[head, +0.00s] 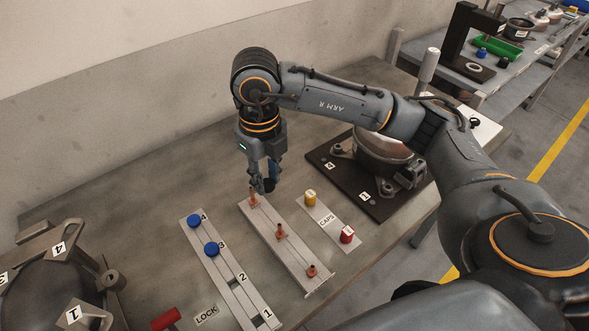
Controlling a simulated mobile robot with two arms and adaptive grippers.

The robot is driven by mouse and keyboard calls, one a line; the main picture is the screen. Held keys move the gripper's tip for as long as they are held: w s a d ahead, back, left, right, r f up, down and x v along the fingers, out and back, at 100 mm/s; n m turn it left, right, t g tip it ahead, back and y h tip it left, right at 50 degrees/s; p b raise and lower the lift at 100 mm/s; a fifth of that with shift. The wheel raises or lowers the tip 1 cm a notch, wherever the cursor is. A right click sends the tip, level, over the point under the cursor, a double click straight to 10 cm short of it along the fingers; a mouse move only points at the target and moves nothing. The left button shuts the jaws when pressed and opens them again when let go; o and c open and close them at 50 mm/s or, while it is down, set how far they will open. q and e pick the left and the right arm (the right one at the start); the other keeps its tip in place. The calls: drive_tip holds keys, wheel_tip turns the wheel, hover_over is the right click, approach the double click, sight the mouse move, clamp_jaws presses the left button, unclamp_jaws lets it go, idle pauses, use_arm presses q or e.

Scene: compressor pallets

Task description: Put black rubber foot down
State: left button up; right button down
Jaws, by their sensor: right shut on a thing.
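My right gripper (263,184) points down above the far end of a light strip (265,226) that bears several copper-coloured pegs. It is shut on a small dark thing, which I take to be the black rubber foot (269,187). The fingers hide part of it. It is close to the far copper peg (254,201), and I cannot tell whether they touch. My left gripper is not in view.
A numbered strip (233,295) holds blue caps at 3 and 4. A caps strip (328,222) bears a yellow and a red cap. A compressor on a black pallet (385,208) stands behind right. A dark compressor (45,290) and red-handled thing (165,319) are front left.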

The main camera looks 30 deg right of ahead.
drive_tip(key=shift+m, duration=0.5)
drive_tip(key=shift+w+d+m, duration=0.2)
drive_tip(key=shift+m, duration=0.1)
drive_tip(key=w+d+f+p, duration=0.3)
drive_tip(key=w+d+f, duration=0.15)
drive_tip(key=d, duration=0.35)
drive_tip(key=p, duration=0.1)
hover_over(293, 181)
drive_tip(key=f, duration=0.4)
drive_tip(key=shift+s+a+f, duration=0.15)
drive_tip(key=shift+a+f, duration=0.1)
drive_tip(key=shift+a, duration=0.1)
drive_tip(key=shift+d+f, duration=0.15)
drive_tip(key=shift+f, duration=0.1)
drive_tip(key=f+p, duration=0.2)
drive_tip(key=f, duration=0.1)
drive_tip(key=shift+w+d, duration=0.15)
drive_tip(key=shift+w, duration=0.05)
drive_tip(key=shift+f, duration=0.25)
drive_tip(key=shift+f, duration=0.1)
